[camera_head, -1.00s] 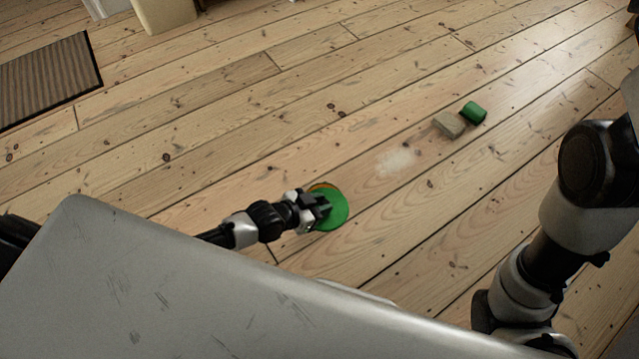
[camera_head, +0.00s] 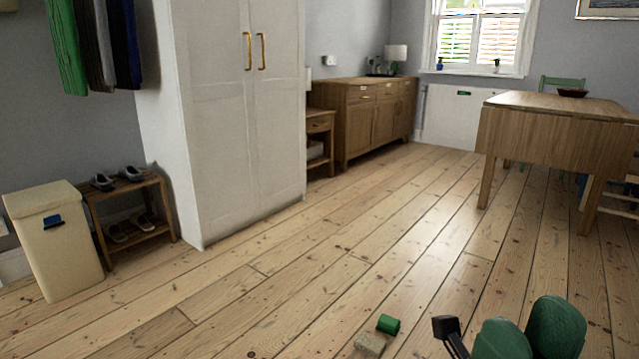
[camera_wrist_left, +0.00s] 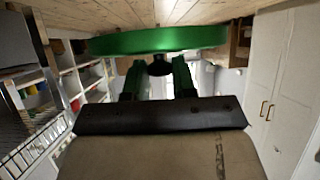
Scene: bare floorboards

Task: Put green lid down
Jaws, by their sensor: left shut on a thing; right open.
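The green lid (camera_wrist_left: 155,40) shows in the left wrist view as a wide disc seen edge-on, near the top. My left gripper (camera_wrist_left: 159,68) is shut on it, its two fingers around a small dark part under the disc. The lid and my left gripper are not seen in the head view. In the head view my right gripper (camera_head: 528,332) shows partly at the bottom right, dark green and close to the camera. It is open and I see nothing in it.
A green cylinder (camera_head: 388,324) and a beige block (camera_head: 370,343) lie on the floorboards. A cream bin (camera_head: 55,240), a shoe rack (camera_head: 130,205) and a white wardrobe (camera_head: 245,120) stand at left. A wooden table (camera_head: 555,125) stands at right. The middle floor is clear.

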